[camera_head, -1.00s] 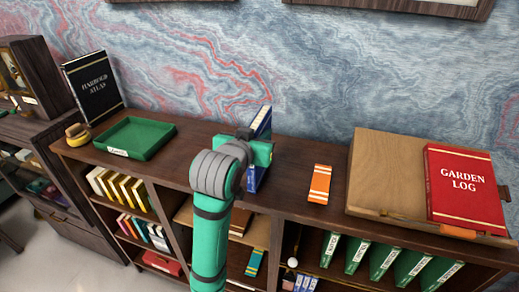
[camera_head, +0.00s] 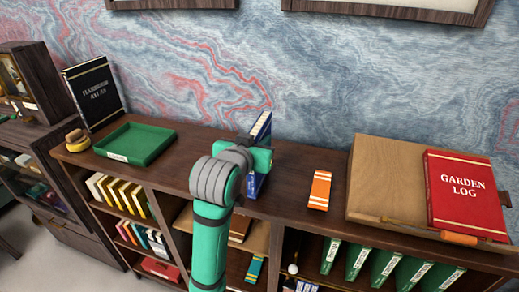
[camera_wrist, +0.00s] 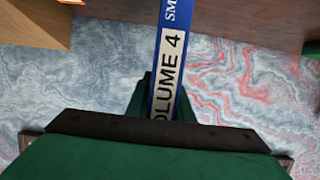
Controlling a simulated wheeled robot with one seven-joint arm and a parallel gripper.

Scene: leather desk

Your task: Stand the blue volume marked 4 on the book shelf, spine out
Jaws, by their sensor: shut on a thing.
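My gripper (camera_head: 252,155) is shut on the blue volume (camera_head: 262,128), above the dark wooden top of the shelf unit. In the head view the book is roughly upright and slightly tilted, its pale page edges at the top and blue cover showing above and below the gripper. In the wrist view the blue volume's spine (camera_wrist: 172,60) reads "VOLUME 4", its first letter partly hidden by my gripper. The middle of the book is hidden by the gripper. The shelf unit (camera_head: 290,212) has open compartments below its top.
A green tray (camera_head: 135,160) and the black Harbour Atlas (camera_head: 92,95) stand at left. A sloped wooden stand (camera_head: 385,180) holds the red Garden Log (camera_head: 465,190). Green volumes (camera_head: 385,267) and yellow books (camera_head: 122,190) stand in lower compartments.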

